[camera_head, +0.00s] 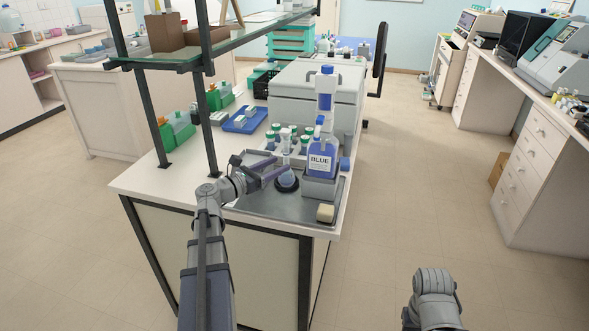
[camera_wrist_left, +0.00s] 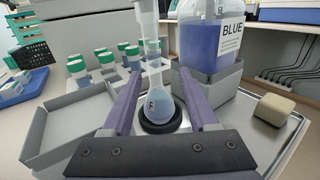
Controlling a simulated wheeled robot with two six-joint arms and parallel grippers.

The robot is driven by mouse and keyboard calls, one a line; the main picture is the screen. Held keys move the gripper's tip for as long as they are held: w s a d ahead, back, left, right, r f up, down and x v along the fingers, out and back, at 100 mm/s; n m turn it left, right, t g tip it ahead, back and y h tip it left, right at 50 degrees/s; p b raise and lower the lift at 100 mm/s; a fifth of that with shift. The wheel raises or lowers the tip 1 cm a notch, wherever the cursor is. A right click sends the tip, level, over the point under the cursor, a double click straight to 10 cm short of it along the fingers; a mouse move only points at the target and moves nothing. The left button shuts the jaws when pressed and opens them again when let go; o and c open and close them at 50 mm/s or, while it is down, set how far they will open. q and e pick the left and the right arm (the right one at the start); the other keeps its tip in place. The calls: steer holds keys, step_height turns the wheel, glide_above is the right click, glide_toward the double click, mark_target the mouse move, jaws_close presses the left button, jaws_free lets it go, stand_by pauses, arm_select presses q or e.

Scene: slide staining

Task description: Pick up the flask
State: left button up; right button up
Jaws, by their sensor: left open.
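The flask (camera_wrist_left: 158,106) has a clear round body with pale blue liquid and a long upright neck. It stands on a black ring base (camera_wrist_left: 160,122) on the metal tray. In the head view the flask (camera_head: 287,177) shows at the tray's middle, partly beside my gripper. My left gripper (camera_head: 272,172) is open, its purple fingers reaching in from the left. In the left wrist view the open fingers (camera_wrist_left: 157,78) lie on either side of the flask, with gaps visible. Of my right arm only a link shows, at the lower right of the head view.
A BLUE-labelled bottle (camera_head: 323,160) sits in a grey holder right behind the flask. Several green-capped bottles (camera_wrist_left: 104,62) stand behind. A beige block (camera_head: 325,213) lies at the tray's (camera_head: 265,207) front right. The shelf post (camera_head: 208,125) rises left of my gripper.

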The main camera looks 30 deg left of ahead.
arm_select(q)
steer(key=shift+a+x, duration=0.2)
steer(key=shift+x, duration=1.85)
steer(key=shift+a+x, duration=0.2)
steer(key=shift+x, duration=1.9)
steer(key=shift+r, duration=0.2)
jaws_close()
